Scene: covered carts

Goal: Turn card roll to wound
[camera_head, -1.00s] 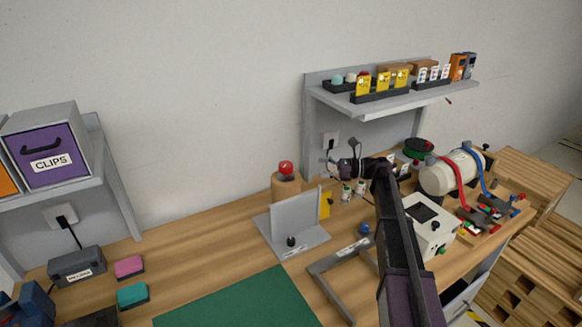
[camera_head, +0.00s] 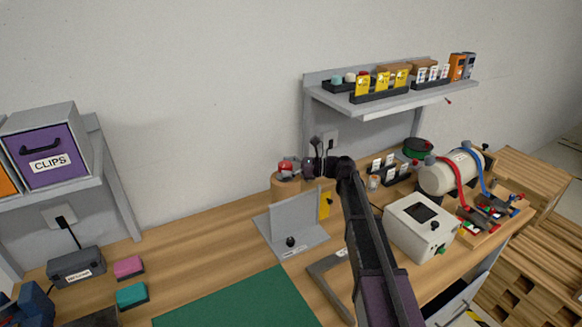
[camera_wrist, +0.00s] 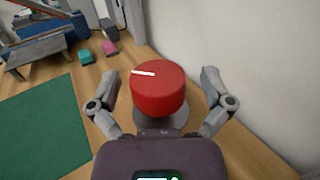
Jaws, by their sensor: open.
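A red knob (camera_head: 284,166) stands on top of a brown round roll (camera_head: 283,188) on the bench, behind a grey upright plate (camera_head: 292,222). In the wrist view the knob (camera_wrist: 158,98) shows a white line on its top, running from near the middle toward the left edge. A grey collar (camera_wrist: 180,116) is under the knob. My gripper (camera_wrist: 160,76) is open, with one finger on each side of the knob and visible gaps between. In the head view my gripper (camera_head: 307,168) is at the knob and partly covers it. No "wound" label is readable.
A shelf (camera_head: 420,102) with small boxes hangs behind on the right. A white box with a dark screen (camera_head: 420,226) and a cream tank (camera_head: 450,174) stand on the right. A green mat (camera_head: 240,305) lies in front. A yellow tag (camera_head: 325,205) is beside the plate.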

